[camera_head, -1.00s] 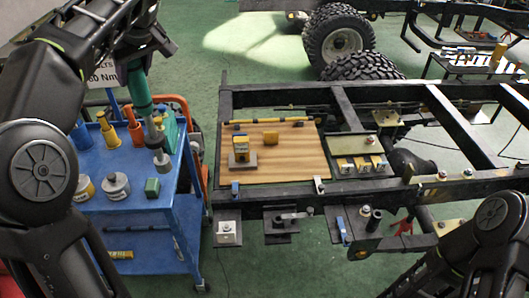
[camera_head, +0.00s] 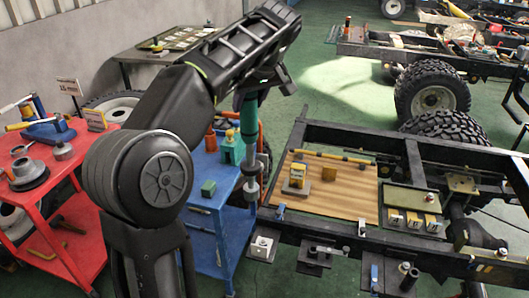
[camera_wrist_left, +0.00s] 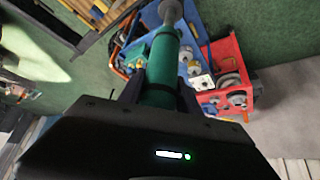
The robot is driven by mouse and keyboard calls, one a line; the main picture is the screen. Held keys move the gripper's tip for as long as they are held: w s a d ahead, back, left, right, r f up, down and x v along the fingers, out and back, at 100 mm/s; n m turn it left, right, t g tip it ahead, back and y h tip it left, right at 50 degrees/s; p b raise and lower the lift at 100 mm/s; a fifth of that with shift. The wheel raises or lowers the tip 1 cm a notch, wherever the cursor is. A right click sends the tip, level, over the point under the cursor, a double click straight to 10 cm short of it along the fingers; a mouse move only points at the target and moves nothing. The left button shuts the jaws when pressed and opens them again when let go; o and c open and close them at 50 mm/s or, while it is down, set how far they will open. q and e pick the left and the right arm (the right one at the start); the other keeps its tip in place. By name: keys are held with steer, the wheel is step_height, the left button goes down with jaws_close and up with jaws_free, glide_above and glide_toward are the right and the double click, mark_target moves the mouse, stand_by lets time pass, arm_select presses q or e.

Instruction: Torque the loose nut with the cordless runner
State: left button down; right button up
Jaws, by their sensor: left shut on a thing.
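My left gripper (camera_head: 262,80) is shut on the green cordless runner (camera_head: 249,120) and holds it upright, nose down. Its grey socket end (camera_head: 251,188) hangs in the picture over the blue cart's right edge, close to the chassis frame (camera_head: 300,140). In the left wrist view the runner (camera_wrist_left: 160,68) sits between the two dark fingers (camera_wrist_left: 160,95). Nuts and bolts show on the frame's near brackets, such as a silver one (camera_head: 261,245) and a red-marked one (camera_head: 501,253). I cannot tell which nut is loose. My right gripper is out of view.
The blue cart (camera_head: 207,225) stands left of the frame, partly behind my left arm. A red cart (camera_head: 85,235) with tools stands at far left. A wooden board (camera_head: 335,205) with small boxes lies on the frame. Tyres (camera_head: 432,92) stand behind it.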

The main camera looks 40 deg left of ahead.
arm_select(q)
steer(key=f+m, duration=0.1)
steer(key=f, duration=0.2)
steer(key=w+f+m, duration=0.1)
steer(key=f, duration=0.2)
steer(key=w+f+m+t+h, duration=0.1)
steer(key=f, duration=0.2)
steer(key=shift+w+a+b, duration=0.1)
steer(key=shift+w+b, duration=0.15)
steer(key=shift+b, duration=0.15)
step_height(320, 180, down, 7)
steer(key=w+d+m+t+h, duration=0.1)
steer(key=d+m, duration=0.1)
steer(key=shift+r+m, duration=0.15)
steer(key=shift+m, duration=0.25)
steer(key=shift+b, duration=0.3)
step_height(320, 180, down, 8)
steer(key=b, duration=0.5)
steer(key=shift+r, duration=0.25)
steer(key=shift+b, duration=0.75)
